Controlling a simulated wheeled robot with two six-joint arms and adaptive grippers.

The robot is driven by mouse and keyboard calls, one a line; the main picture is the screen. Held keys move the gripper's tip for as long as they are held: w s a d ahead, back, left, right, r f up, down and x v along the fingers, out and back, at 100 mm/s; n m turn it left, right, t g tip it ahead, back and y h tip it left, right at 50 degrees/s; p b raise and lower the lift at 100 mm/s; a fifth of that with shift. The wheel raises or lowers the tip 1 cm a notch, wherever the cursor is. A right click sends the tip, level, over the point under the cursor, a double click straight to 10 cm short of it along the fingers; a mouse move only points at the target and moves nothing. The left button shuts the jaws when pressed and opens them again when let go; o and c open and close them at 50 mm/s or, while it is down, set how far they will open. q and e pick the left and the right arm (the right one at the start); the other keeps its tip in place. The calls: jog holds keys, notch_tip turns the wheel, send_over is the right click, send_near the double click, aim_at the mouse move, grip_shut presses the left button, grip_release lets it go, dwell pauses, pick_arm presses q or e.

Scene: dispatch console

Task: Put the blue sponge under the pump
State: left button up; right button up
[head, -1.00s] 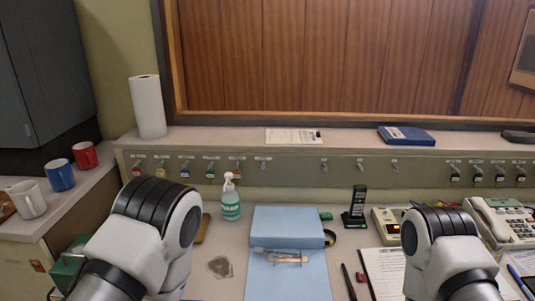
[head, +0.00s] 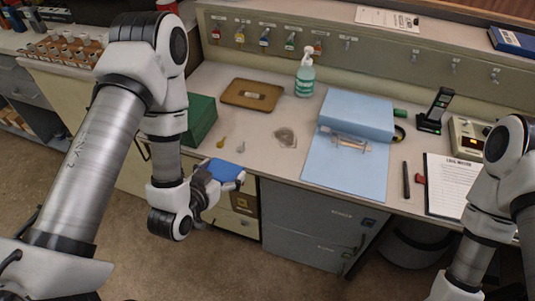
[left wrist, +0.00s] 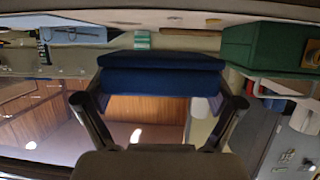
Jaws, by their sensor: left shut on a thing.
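The blue sponge (head: 226,170) is held by my left gripper (head: 212,184), which is shut on it in front of the counter's front edge. In the left wrist view the sponge (left wrist: 162,77) lies across between the two fingers (left wrist: 162,110). The pump bottle (head: 305,79), with a white pump head and green contents, stands upright at the back of the counter, apart from the sponge. It also shows small at the top of the left wrist view (left wrist: 142,41). My right arm is at the right edge of the head view; its gripper is not seen.
A brown tray (head: 233,97) with a pale item and a green box (head: 199,118) lie left of the bottle. Small spoon-like items and a clear flat piece (head: 285,137) lie on the counter (head: 262,158).

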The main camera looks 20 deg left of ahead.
pick_arm(q)
jog(key=w+b, duration=0.1)
jog(key=b, duration=0.1)
jog(key=w+d+f+b, duration=0.1)
jog(key=b, duration=0.1)
jog(key=shift+f+b, duration=0.15)
jog(key=shift+b, duration=0.2)
jog(key=p, duration=0.2)
send_over(267, 155)
jog(key=shift+s+a, duration=0.15)
jog(key=shift+s, duration=0.15)
jog(key=shift+w+d+f, duration=0.1)
jog(key=shift+w+f, duration=0.05)
jog(key=shift+f, duration=0.45)
jog(key=shift+w+d+f, duration=0.1)
jog(key=shift+w+f, duration=0.05)
jog(key=shift+f, duration=0.45)
jog(key=shift+w+f, duration=0.1)
jog(key=shift+f, duration=0.55)
jog(key=o, duration=0.7)
jog(key=shift+c, duration=0.2)
